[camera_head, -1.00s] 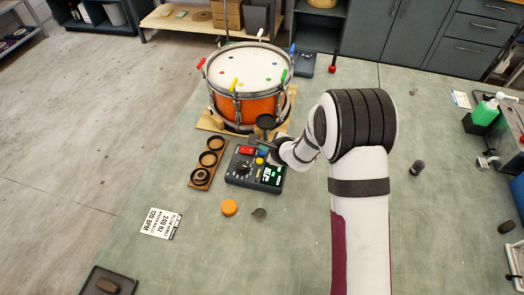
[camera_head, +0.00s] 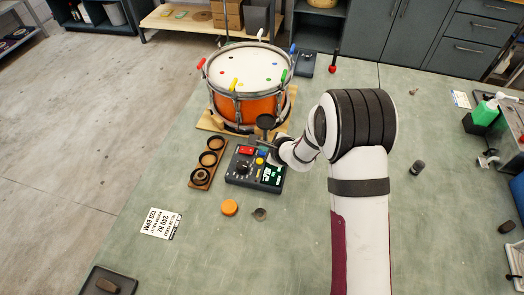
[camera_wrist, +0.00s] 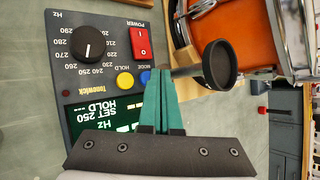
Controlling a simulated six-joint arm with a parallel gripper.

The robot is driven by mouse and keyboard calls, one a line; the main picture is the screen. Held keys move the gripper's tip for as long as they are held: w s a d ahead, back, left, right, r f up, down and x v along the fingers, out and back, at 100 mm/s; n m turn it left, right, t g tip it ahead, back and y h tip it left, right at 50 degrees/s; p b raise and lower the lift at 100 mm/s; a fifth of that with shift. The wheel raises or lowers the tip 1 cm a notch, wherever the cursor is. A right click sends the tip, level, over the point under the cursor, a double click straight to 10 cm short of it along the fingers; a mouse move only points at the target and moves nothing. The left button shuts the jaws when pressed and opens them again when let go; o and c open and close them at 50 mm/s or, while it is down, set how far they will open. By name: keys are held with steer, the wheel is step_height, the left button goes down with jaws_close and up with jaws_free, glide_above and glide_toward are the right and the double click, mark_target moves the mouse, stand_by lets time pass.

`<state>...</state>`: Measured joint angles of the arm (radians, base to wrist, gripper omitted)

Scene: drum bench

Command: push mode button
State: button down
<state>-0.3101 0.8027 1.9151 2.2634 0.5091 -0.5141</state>
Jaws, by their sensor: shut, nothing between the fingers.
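The dark control box (camera_head: 240,179) lies on the bench in front of the drum. In the wrist view its panel (camera_wrist: 68,48) shows a black dial (camera_wrist: 88,46), a red POWER switch (camera_wrist: 139,42), a yellow HOLD button (camera_wrist: 124,80) and a blue MODE button (camera_wrist: 145,78). The lit display (camera_wrist: 98,114) reads SET 250 HOLD. My gripper (camera_wrist: 159,72) is shut and empty, its teal fingertips right beside the blue button and overlapping its edge in the picture. I cannot tell whether they touch it. In the head view my gripper (camera_head: 270,149) is small and partly hidden by my wrist.
The orange drum (camera_head: 248,104) stands on a wooden base behind the box. A round black pad (camera_wrist: 219,65) sticks out close beside my fingers. A wooden holder with black rings (camera_head: 207,162) is to the left. An orange puck (camera_head: 229,207) and a printed card (camera_head: 161,223) lie in front.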

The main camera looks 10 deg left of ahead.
steer(key=shift+f, duration=0.45)
stand_by(0.4)
steer(key=shift+r, duration=3.65)
step_height(320, 180, up, 7)
steer(key=n+y, duration=0.2)
steer(key=n, duration=0.1)
glide_above(262, 165)
steer(key=s+d+r+n+g, duration=0.2)
steer(key=s+r+n, duration=0.25)
steer(key=s, duration=0.25)
steer(key=s+d+n+g+h, duration=0.2)
steer(key=s+d, duration=0.6)
steer(key=s, duration=0.4)
steer(key=s+d+n+g+h, duration=0.3)
steer(key=s+d, duration=0.6)
steer(key=s, duration=0.4)
steer(key=shift+f+h, duration=0.4)
steer(key=shift+h, duration=0.3)
